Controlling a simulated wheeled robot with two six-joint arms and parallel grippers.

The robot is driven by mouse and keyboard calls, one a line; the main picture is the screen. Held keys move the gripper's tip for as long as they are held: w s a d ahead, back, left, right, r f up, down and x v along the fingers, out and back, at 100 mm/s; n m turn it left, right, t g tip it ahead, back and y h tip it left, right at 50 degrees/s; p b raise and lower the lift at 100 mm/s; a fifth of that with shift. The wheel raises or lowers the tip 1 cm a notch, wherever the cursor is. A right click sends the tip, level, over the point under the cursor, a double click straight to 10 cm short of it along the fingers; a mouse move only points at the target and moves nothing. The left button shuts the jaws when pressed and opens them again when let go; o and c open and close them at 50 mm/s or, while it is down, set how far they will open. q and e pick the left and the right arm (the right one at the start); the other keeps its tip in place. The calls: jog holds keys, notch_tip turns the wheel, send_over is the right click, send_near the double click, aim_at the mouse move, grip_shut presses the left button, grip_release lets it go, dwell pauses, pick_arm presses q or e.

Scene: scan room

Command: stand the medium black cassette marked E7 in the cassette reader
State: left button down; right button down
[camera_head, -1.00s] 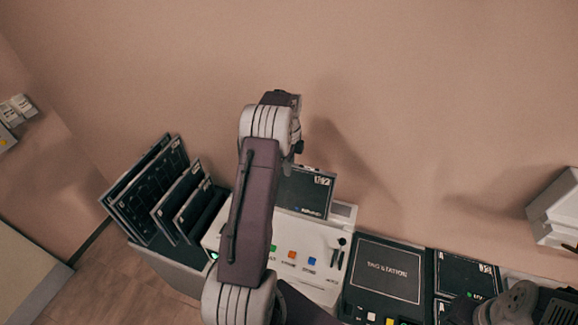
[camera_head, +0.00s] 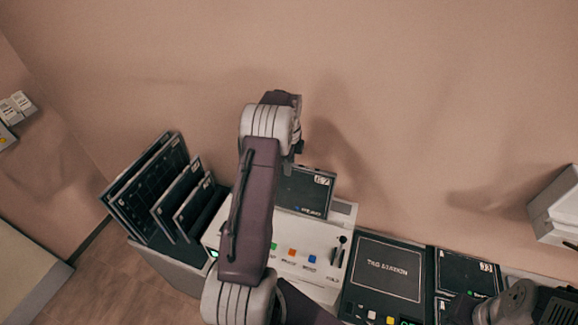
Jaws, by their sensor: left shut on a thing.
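The black cassette (camera_head: 307,190) has a white mark at its top right corner that looks like E7. It is upright at the slot of the white cassette reader (camera_head: 325,272). Whether its lower edge is fully seated I cannot tell. My left gripper (camera_head: 291,165) is at the cassette's upper left edge and shut on it. My left arm hides the cassette's left side and part of the reader. The fingers of my right gripper do not show; only part of my arm is at the lower right.
A grey rack (camera_head: 180,268) with several black cassettes (camera_head: 150,185) leaning in it stands left of the reader. A black tag station (camera_head: 385,272) is right of the reader, with more black cassettes (camera_head: 466,272) beyond it. A white box (camera_head: 556,208) is on the wall at right.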

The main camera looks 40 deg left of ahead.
pick_arm(q)
notch_tip(320, 180, down, 10)
jog(key=b, duration=0.6)
jog(key=shift+f, duration=0.15)
dwell(2.2)
jog(key=c, duration=1.4)
grip_release()
jog(key=shift+o, duration=0.3)
jog(key=shift+s, duration=0.1)
notch_tip(320, 180, up, 9)
jog(key=b, duration=0.3)
